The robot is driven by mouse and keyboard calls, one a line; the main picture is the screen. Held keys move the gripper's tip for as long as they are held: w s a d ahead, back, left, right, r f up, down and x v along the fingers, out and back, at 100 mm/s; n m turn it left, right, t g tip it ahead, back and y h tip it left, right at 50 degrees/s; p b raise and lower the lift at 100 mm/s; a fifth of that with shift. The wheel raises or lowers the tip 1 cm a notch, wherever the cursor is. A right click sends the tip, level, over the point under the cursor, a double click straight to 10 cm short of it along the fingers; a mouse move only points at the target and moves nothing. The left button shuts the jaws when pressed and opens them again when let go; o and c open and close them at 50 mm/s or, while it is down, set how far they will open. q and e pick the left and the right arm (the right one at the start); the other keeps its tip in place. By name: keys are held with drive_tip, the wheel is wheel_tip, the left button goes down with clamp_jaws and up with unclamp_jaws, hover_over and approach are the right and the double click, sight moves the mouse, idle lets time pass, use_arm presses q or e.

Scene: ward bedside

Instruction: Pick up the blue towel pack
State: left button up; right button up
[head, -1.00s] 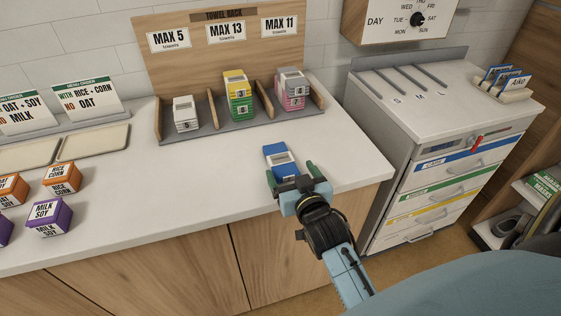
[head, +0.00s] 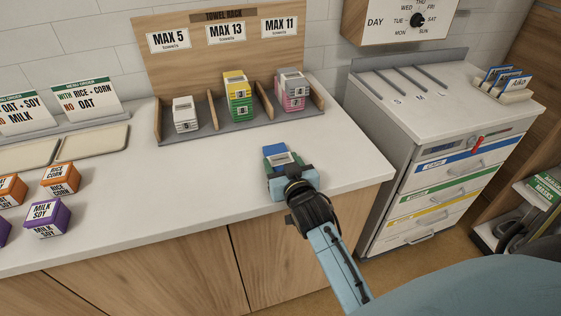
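The blue towel pack (head: 276,150), blue with a white label on top, lies on the white counter in front of the towel rack. My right gripper (head: 283,163) is at the pack's near side, its green fingers beside the pack's two sides. The gripper body hides the pack's near part. I cannot tell whether the fingers touch the pack or leave a gap. My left gripper is not in view.
The wooden towel rack (head: 185,65) behind holds a white pack (head: 186,114), stacked yellow and green packs (head: 238,95), and grey and pink packs (head: 291,88). Orange (head: 60,180) and purple (head: 47,218) boxes stand at left. A drawer cabinet (head: 405,150) stands right. The counter's middle is clear.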

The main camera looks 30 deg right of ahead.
drive_tip(key=c, duration=0.4)
